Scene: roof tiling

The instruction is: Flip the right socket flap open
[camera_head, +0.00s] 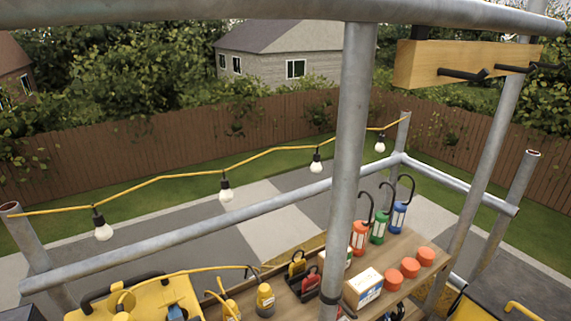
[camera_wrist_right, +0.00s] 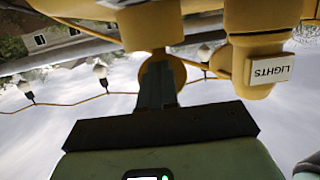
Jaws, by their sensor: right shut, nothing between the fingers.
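In the right wrist view, which looks upside down, my right gripper (camera_wrist_right: 158,68) is shut and empty. Its fingertips are in front of a round yellow part (camera_wrist_right: 177,74), possibly a socket flap; I cannot tell whether they touch. A thick yellow body (camera_wrist_right: 150,25) is just beyond the tips. Beside it is a yellow plug-like part with a white LIGHTS label (camera_wrist_right: 270,71). In the head view, a yellow box (camera_head: 150,301) with a black handle and yellow cable is cut off at the bottom left. My left gripper is not in view.
A grey pole (camera_head: 349,150) stands in mid-view, with rails around. A string of bulbs (camera_head: 226,192) hangs at the left. A wooden shelf (camera_head: 395,255) carries lanterns, orange tubs (camera_head: 409,267) and a white box (camera_head: 362,288). A wooden beam with hooks (camera_head: 470,62) is upper right.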

